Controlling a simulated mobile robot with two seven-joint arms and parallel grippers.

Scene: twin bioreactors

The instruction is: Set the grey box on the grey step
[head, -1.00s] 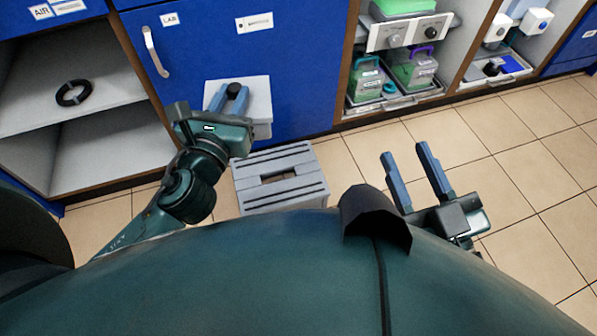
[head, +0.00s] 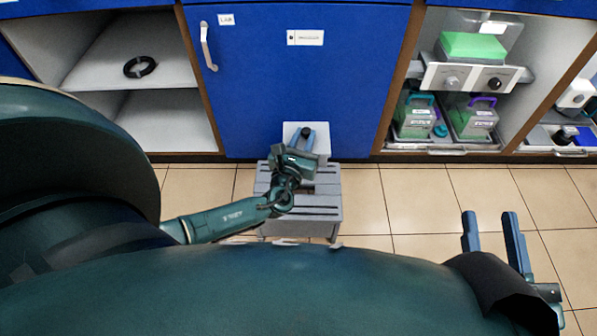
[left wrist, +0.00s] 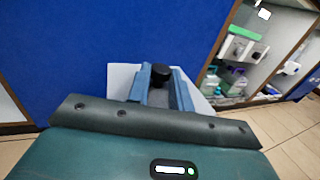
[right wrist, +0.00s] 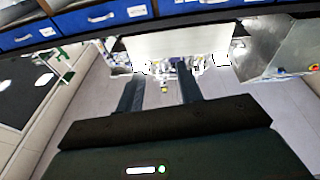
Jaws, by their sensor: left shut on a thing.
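The grey box (head: 322,137), pale with a black knob on top, is held in my left gripper (head: 304,133), whose blue fingers are shut on the knob. The box also shows in the left wrist view (left wrist: 120,82), behind and beside the fingers. In the head view the box overlaps the far part of the grey step (head: 318,212), a slatted stool on the tiled floor. I cannot tell whether box and step touch. My left arm hides part of the step. My right gripper (head: 489,217) is open and empty, well to the right of the step.
A blue cabinet door (head: 270,75) stands just behind the box and step. An open shelf with a black ring (head: 140,67) is at the left. At the right, an open bay holds green-filled containers (head: 472,118). The floor right of the step is clear.

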